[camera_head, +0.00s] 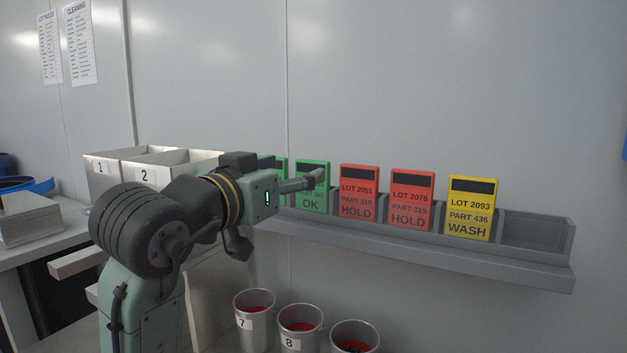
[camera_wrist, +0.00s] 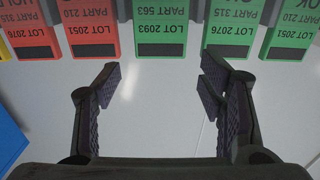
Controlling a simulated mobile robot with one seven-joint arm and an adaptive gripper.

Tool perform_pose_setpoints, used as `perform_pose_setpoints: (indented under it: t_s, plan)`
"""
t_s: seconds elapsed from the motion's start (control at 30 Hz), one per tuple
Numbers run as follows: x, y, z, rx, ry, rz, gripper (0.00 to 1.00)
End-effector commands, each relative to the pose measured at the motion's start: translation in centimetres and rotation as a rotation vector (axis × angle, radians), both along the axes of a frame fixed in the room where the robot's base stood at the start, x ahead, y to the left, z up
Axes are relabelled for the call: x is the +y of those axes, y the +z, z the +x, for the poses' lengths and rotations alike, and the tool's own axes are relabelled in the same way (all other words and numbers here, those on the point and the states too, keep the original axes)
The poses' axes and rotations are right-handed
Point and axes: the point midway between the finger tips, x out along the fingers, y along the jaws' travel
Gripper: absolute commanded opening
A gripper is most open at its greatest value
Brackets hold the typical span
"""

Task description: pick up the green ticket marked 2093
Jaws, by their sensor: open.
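The green ticket marked LOT 2093, PART 563 (camera_wrist: 161,28) stands upright in a rack slot, upside down at the top middle of the wrist view. In the head view it is the green OK ticket (camera_head: 312,201) beside red LOT 2051; a finger covers its lot number. My gripper (camera_wrist: 160,84) is open and empty, its fingers apart on either side of the ticket's line and short of its edge. In the head view my gripper (camera_head: 280,212) is in front of the rack, left of the red tickets.
The grey rack (camera_head: 538,232) also holds red LOT 2051 (camera_head: 358,190), red LOT 2076 (camera_head: 411,198) and yellow LOT 2093 (camera_head: 471,206). Metal cups (camera_head: 302,340) stand below. Bins (camera_head: 100,178) are left.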

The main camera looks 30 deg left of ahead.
Motion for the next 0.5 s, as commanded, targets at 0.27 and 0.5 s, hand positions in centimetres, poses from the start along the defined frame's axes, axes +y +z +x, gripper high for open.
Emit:
perform_pose_setpoints:
  t_s: [0.27,0.5]
  plan:
    - [0.3,0.7,3.2,0.003,-0.001,-0.002,0.63]
    - [0.4,0.3,5.5,0.0,0.0,-0.001,0.63]
